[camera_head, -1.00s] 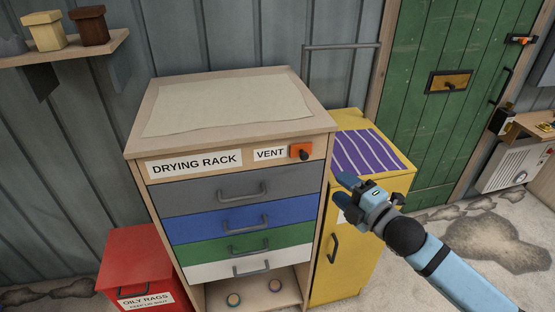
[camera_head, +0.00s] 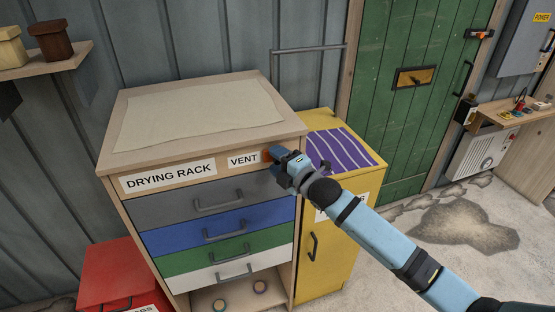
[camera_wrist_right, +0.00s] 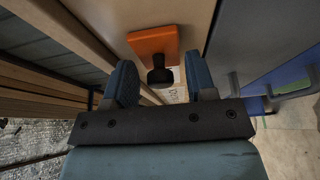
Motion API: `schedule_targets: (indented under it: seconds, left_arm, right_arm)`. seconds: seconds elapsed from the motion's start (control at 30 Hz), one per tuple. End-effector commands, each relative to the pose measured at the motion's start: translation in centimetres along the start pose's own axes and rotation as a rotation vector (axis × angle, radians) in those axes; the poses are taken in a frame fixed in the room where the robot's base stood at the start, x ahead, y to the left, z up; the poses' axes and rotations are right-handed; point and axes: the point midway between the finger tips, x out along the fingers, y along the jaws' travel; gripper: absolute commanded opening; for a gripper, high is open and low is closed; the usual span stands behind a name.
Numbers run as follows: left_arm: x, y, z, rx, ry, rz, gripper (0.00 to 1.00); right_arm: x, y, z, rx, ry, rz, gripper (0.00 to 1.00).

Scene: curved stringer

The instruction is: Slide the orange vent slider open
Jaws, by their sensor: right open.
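The orange vent slider (camera_head: 267,155) is on the front of the drying rack (camera_head: 168,176), right of the VENT label (camera_head: 244,160). In the head view my right gripper (camera_head: 277,160) covers most of it. In the right wrist view the orange plate (camera_wrist_right: 154,42) shows whole, with a dark knob (camera_wrist_right: 160,74) standing out from it. My right gripper (camera_wrist_right: 160,84) is open, with one finger on each side of the knob and a gap visible on both sides. I cannot tell whether a finger touches it. My left gripper is not in view.
Grey, blue, green and white drawers with handles lie below the slider. A yellow cabinet (camera_head: 328,262) stands right of the rack, and a red bin (camera_head: 112,272) stands left. A green door (camera_head: 420,110) is behind. A sheet (camera_head: 200,110) covers the rack's top.

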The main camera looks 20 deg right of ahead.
Motion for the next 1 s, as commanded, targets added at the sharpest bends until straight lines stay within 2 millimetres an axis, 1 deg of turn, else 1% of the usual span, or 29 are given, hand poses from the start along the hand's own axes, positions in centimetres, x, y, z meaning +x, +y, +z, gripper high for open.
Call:
schedule_targets:
  seconds: [0.23, 0.27, 0.3, 0.37, 0.4, 0.47, 0.5, 0.6, 0.83, 0.9, 1.0]
  left_arm:
    - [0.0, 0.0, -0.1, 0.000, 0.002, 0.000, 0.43]
    - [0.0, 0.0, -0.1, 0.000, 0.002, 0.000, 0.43]
    - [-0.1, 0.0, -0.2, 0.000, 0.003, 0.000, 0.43]
    - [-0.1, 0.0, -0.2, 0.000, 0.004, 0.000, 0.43]
    - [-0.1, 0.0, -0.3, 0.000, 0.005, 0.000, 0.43]
    - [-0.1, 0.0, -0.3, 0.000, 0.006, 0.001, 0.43]
    - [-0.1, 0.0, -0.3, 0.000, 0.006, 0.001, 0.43]
    - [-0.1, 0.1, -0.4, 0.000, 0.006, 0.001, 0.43]
    - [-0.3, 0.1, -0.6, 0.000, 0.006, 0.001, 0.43]
    - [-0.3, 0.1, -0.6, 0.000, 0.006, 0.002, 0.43]
    - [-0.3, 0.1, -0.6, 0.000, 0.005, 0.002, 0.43]
  right_arm:
    - [0.1, -0.1, 0.0, 0.000, 0.000, -0.001, 0.51]
    - [0.1, -0.1, 0.0, 0.000, 0.000, -0.001, 0.49]
    - [0.1, -0.1, 0.0, 0.000, 0.000, -0.001, 0.40]
    - [0.1, -0.1, 0.0, 0.000, 0.000, -0.001, 0.26]
    - [0.1, -0.1, 0.0, 0.000, 0.000, -0.001, 0.17]
    - [0.1, -0.1, 0.0, 0.000, 0.000, -0.001, 0.03]
    - [0.1, -0.1, 0.0, -0.001, 0.000, -0.001, 0.00]
    - [-0.1, -0.1, 0.6, -0.003, -0.002, -0.002, 0.00]
    - [-1.5, -0.1, 3.9, -0.006, -0.002, -0.004, 0.00]
    - [-1.7, -0.1, 4.4, -0.005, -0.001, -0.003, 0.00]
    - [-1.8, -0.1, 4.7, -0.001, -0.002, -0.003, 0.00]
